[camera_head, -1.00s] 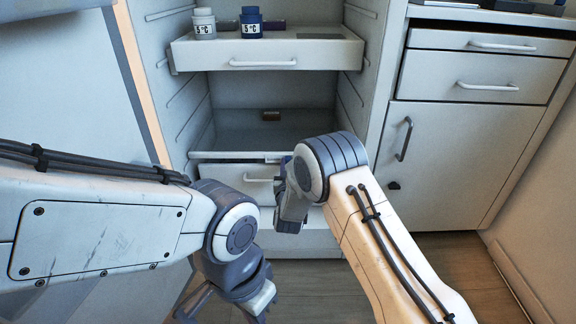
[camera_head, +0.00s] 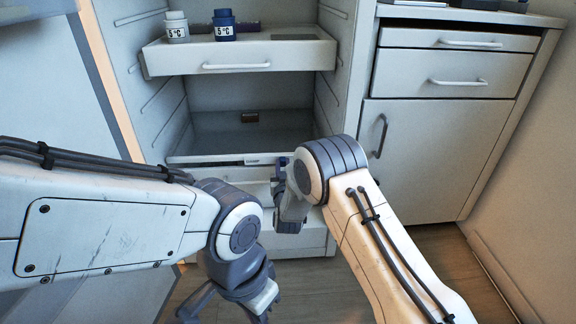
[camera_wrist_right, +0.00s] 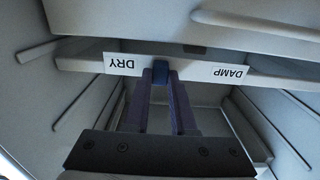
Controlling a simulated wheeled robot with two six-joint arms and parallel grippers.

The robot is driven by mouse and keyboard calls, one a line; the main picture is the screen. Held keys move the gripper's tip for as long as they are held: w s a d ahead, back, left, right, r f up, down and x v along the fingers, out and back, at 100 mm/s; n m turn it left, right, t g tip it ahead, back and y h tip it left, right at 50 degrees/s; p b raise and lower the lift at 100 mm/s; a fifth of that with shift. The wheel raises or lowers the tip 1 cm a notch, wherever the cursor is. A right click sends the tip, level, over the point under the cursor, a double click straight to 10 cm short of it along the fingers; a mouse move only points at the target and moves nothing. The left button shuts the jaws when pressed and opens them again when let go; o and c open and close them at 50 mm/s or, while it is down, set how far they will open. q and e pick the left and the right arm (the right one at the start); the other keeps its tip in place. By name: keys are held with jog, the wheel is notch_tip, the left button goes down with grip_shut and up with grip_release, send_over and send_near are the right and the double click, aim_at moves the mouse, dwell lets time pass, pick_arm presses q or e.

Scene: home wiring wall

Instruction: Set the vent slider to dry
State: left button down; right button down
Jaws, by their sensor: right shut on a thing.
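The blue vent slider knob (camera_wrist_right: 160,72) sits on the pale front rail between the DRY label (camera_wrist_right: 123,64) and the DAMP label (camera_wrist_right: 228,72). Both labels read upside down in the right wrist view. The knob is closer to the DRY label, with a small gap. My right gripper (camera_wrist_right: 163,90) is shut on the knob, its purple fingers either side of it. In the head view my right gripper (camera_head: 281,170) is at the shelf's front edge, and the wrist hides the knob's details. My left gripper (camera_head: 228,307) hangs low with fingers apart, empty.
An upper drawer (camera_head: 238,53) holds a white jar (camera_head: 177,28) and a blue jar (camera_head: 224,26) marked 5 °C. The slider rail (camera_head: 215,160) runs along the shelf below. A cabinet (camera_head: 440,150) stands at right. Wooden floor (camera_head: 440,245) is clear.

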jog(key=c, duration=0.7)
grip_release()
jog(key=s+p, duration=0.1)
jog(key=s, duration=0.2)
jog(key=s+p, duration=0.2)
jog(key=s, duration=0.2)
jog(key=s+p, duration=0.1)
jog(key=s, duration=0.2)
jog(key=shift+s+d+f+p, duration=0.1)
jog(key=shift+s+d+p, duration=0.2)
jog(key=shift+d, duration=0.1)
jog(key=shift+w, duration=0.1)
